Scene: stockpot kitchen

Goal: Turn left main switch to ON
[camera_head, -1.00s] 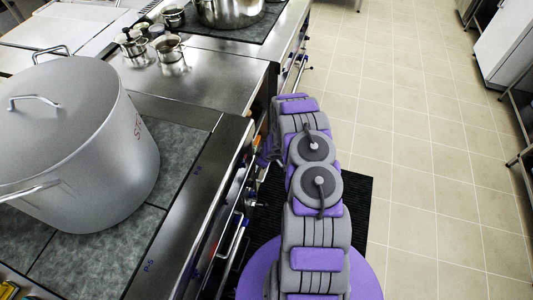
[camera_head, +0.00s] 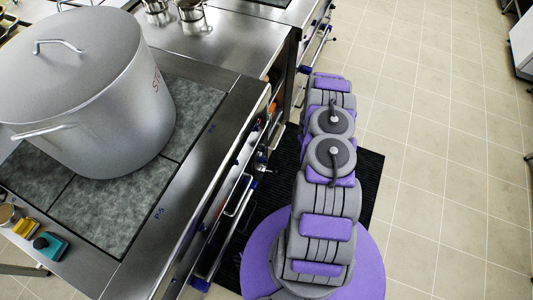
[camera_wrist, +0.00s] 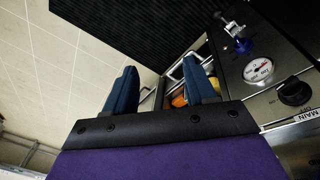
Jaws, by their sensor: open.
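A round black knob (camera_wrist: 294,92) is on the dark metal panel at the right edge of the wrist view. A white label reading MAIN and what looks like OFF marking lie beside it, partly cut off. I cannot tell whether this is the left switch, nor exactly how its pointer stands. My gripper (camera_wrist: 160,88) is open and empty, with its two blue fingers apart. It is to the left of the knob and not touching it. In the head view my arm extends along the stove front, and the gripper is not clearly visible.
A white-faced gauge (camera_wrist: 258,70) and a valve with a blue part (camera_wrist: 242,46) sit beside the knob. A large lidded stockpot (camera_head: 95,95) stands on the stove. Yellow (camera_head: 27,228) and teal (camera_head: 50,246) items lie at its corner. Open tiled floor (camera_head: 440,170) is at right.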

